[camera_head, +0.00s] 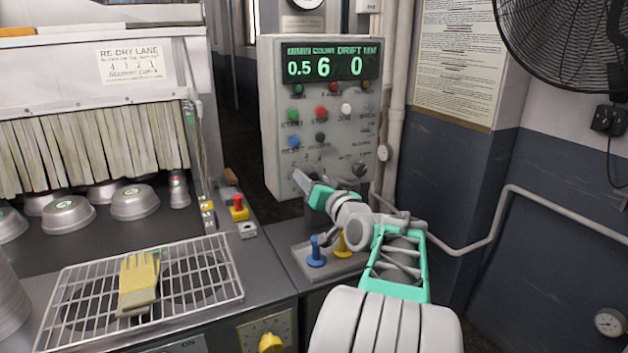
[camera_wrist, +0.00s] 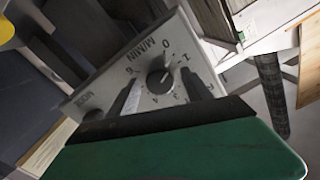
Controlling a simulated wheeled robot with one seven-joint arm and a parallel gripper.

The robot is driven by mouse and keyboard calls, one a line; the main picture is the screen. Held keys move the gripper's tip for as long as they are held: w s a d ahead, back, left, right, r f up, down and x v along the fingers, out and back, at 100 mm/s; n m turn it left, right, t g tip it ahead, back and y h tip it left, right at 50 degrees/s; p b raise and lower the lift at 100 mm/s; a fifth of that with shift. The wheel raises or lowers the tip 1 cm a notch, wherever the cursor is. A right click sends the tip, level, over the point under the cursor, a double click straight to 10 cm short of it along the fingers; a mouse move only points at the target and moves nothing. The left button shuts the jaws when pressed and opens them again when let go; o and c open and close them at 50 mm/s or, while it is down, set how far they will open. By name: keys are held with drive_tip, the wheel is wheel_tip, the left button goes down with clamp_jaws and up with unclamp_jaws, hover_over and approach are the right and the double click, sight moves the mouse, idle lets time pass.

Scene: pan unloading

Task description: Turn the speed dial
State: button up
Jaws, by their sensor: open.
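The speed dial (camera_wrist: 160,80) is a round dark knob with a light pointer line, labelled M/MIN, in the wrist view. My gripper (camera_wrist: 161,76) is open, with one dark finger on each side of the dial. I cannot tell whether the fingers touch it. In the head view my gripper (camera_head: 306,181) is at the lower left of the grey control panel (camera_head: 268,110) and hides the dial. The panel's green display (camera_head: 325,66) reads 0.5, 6 and 0.
Several coloured buttons sit above, and another dark knob (camera_head: 359,170) is at the panel's lower right. Blue (camera_head: 316,252) and yellow levers stand below my gripper. A wire rack (camera_head: 200,275) with a glove (camera_head: 139,283) lies left. A pipe runs right of the panel.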

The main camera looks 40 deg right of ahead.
clamp_jaws()
drive_tip(key=n+b, duration=0.4)
drive_tip(key=b, duration=0.5)
drive_tip(key=shift+n, duration=0.4)
unclamp_jaws()
drive_tip(key=shift+s, duration=0.15)
